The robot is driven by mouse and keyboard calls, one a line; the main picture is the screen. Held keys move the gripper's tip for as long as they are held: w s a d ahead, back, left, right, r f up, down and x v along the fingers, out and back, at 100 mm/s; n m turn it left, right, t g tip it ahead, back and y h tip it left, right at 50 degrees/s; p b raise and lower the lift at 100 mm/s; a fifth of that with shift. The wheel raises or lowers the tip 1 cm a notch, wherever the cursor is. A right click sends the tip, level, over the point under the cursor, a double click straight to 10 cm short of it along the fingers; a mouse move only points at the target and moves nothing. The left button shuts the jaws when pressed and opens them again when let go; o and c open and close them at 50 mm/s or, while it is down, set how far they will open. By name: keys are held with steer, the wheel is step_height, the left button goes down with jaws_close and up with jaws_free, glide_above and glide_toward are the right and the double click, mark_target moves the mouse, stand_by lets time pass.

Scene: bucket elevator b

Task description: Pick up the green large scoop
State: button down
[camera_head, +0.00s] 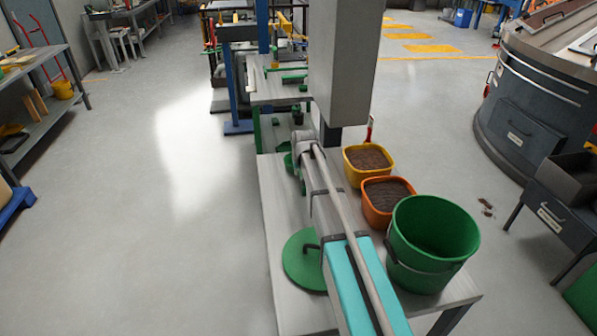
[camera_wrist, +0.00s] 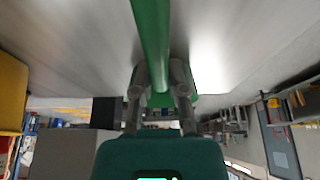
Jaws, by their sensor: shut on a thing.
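In the wrist view, a long green bar, which looks like the handle of the green large scoop (camera_wrist: 151,35), runs from the top edge down between my fingers. My gripper (camera_wrist: 159,82) is shut on it, one finger on each side. The scoop's bowl is not clearly visible. In the head view my arm hides most of the gripper and the scoop. A small green part (camera_head: 288,161) shows beside the end of my arm above the table's left side; I cannot tell whether it belongs to the scoop.
The grey table (camera_head: 275,205) carries a green bucket (camera_head: 408,265), an orange pot (camera_head: 373,210) and a yellow pot (camera_head: 354,178) of soil, and a round green lid (camera_head: 297,265). A large drum-like machine (camera_head: 520,115) stands right. The floor at left is open.

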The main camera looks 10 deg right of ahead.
steer(key=shift+r, duration=0.15)
steer(key=shift+r+p, duration=1)
steer(key=shift+p, duration=0.1)
steer(key=s+d+r+p, duration=0.3)
steer(key=s+r+p, duration=0.7)
steer(key=s, duration=0.3)
steer(key=shift+s+r+p, duration=0.3)
steer(key=shift+r+p, duration=0.1)
step_height(320, 180, up, 7)
steer(key=p, duration=0.7)
steer(key=shift+s+f, duration=0.1)
stand_by(0.4)
